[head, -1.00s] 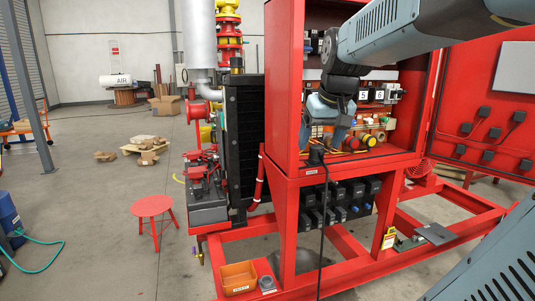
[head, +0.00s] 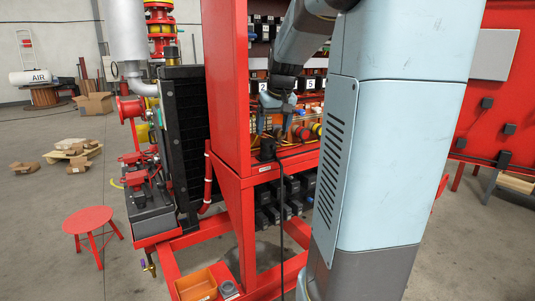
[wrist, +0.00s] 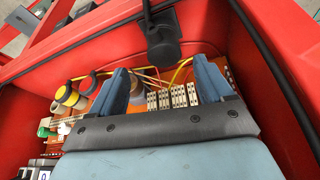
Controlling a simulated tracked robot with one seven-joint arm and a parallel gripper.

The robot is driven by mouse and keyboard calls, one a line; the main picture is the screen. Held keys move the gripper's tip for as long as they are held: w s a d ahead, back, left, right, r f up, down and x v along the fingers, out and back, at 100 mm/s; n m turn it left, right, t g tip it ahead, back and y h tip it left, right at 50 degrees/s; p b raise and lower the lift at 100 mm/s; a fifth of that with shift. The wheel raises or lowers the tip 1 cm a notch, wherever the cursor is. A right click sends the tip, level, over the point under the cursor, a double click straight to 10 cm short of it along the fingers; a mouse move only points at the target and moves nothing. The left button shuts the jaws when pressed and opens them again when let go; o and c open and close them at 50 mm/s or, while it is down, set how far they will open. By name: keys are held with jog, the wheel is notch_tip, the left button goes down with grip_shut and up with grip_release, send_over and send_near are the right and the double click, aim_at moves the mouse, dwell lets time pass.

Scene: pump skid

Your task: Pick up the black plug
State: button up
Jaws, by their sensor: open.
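The black plug (wrist: 163,45) sits at the red cabinet's front lip, with its black cable running up over the lip in the wrist view. In the head view the plug (head: 267,150) is small and dark at the lip, and its cable hangs down the front. My gripper (wrist: 160,75) is open with two blue fingers spread apart. The plug lies just beyond the fingertips, roughly centred between them, and nothing is held. In the head view my gripper (head: 270,125) is inside the cabinet opening, just above the plug; the exact gap is hard to tell.
The red cabinet (head: 228,100) encloses my gripper with side walls and a front lip. Terminal blocks (wrist: 172,97), yellow wires and round components (wrist: 68,96) lie under the fingers. An orange bin (head: 196,286) and a red stool (head: 88,220) stand lower left.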

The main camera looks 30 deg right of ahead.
aim_at(269, 141)
jog(key=shift+a+x, duration=0.15)
jog(key=shift+x, duration=1.55)
jog(key=shift+a+x, duration=0.1)
jog(key=shift+x, duration=1.6)
jog(key=shift+c, duration=0.4)
jog(key=c, duration=1.1)
jog(key=r, duration=0.3)
jog(key=shift+s+r, duration=0.2)
jog(key=shift+r, duration=0.15)
jog(key=s+a+r, duration=0.3)
jog(key=s+r, duration=0.6)
jog(key=s, duration=0.4)
jog(key=shift+s+a, duration=0.15)
jog(key=shift+a, duration=0.15)
